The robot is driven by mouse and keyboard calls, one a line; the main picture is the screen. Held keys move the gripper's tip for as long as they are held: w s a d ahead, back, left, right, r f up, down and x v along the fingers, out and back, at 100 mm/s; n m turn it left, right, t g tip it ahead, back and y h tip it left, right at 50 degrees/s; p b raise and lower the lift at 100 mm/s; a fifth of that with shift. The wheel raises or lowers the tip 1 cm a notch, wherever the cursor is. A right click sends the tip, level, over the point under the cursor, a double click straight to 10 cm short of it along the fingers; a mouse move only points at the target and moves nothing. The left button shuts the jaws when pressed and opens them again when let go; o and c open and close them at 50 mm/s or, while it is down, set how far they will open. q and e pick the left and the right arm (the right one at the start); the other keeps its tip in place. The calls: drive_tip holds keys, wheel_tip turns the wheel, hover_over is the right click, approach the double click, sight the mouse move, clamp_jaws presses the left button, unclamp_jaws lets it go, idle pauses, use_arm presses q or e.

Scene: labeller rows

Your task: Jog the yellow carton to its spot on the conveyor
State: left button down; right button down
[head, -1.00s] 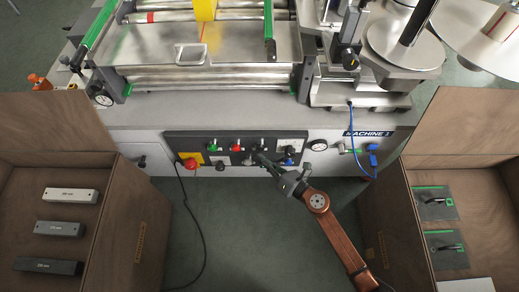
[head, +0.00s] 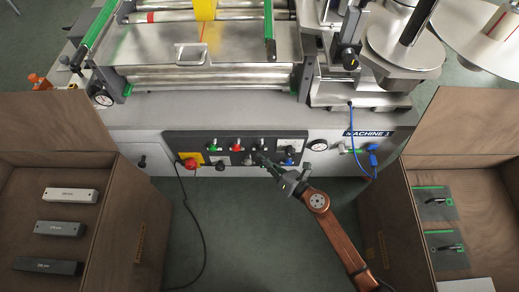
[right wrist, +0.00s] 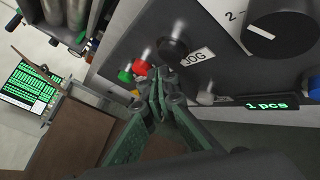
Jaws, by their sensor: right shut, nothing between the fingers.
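The yellow carton (head: 205,10) stands on the conveyor at the top edge of the head view, its upper part cut off. A thin red line (head: 203,32) shows on the metal plate just in front of it. My right gripper (head: 261,158) is at the front control panel (head: 235,152), shut and empty. In the right wrist view its closed fingertips (right wrist: 163,76) are just below a black knob (right wrist: 172,47) beside a JOG label (right wrist: 196,57). I cannot tell whether they touch the panel. My left gripper is not in view.
A red button (right wrist: 141,66) and a green button (right wrist: 125,76) sit close to the fingertips. A red mushroom button (head: 191,164) is at the panel's left. Brown crates stand left (head: 140,215) and right (head: 385,215), with open floor between them. A small display reads "1 pcs" (right wrist: 266,104).

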drive_tip(key=shift+w, duration=0.4)
drive_tip(key=shift+w, duration=0.5)
idle(1.1)
drive_tip(key=shift+s, duration=0.95)
drive_tip(key=shift+s+p, duration=0.85)
drive_tip(key=shift+s, duration=1.65)
idle(1.2)
